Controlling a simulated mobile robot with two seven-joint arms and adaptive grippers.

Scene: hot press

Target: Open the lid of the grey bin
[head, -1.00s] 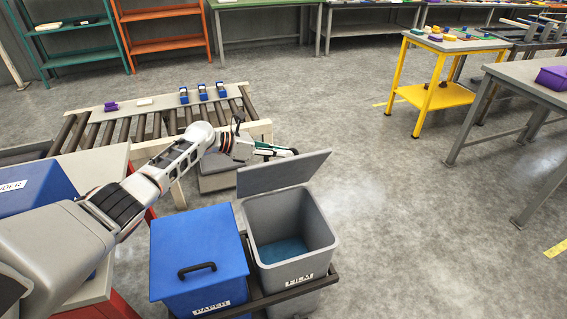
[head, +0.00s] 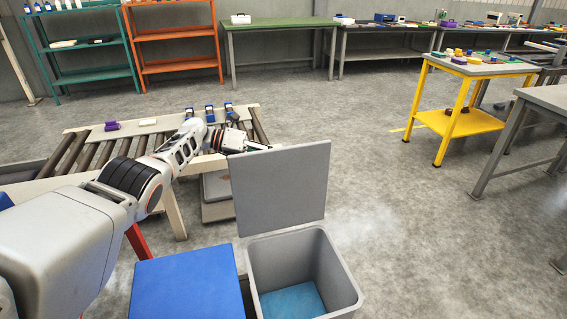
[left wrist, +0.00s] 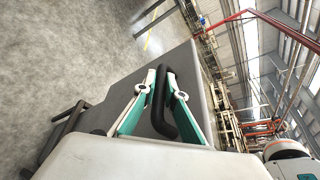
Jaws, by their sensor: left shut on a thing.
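The grey bin (head: 338,277) stands at the front with its mouth open and a blue bottom showing inside. Its flat grey lid (head: 282,190) stands roughly upright at the far rim. In the left wrist view my left gripper (left wrist: 163,82) is shut on the black handle (left wrist: 182,118) on the lid's outer face (left wrist: 118,100). In the head view the handle and my fingertips are hidden behind the lid. My right gripper is in neither view.
A blue bin (head: 185,283) stands just left of the grey bin. A roller conveyor (head: 100,150) with small items lies behind my left arm. A yellow table (head: 480,70) stands far right. The floor (head: 420,230) right of the bin is clear.

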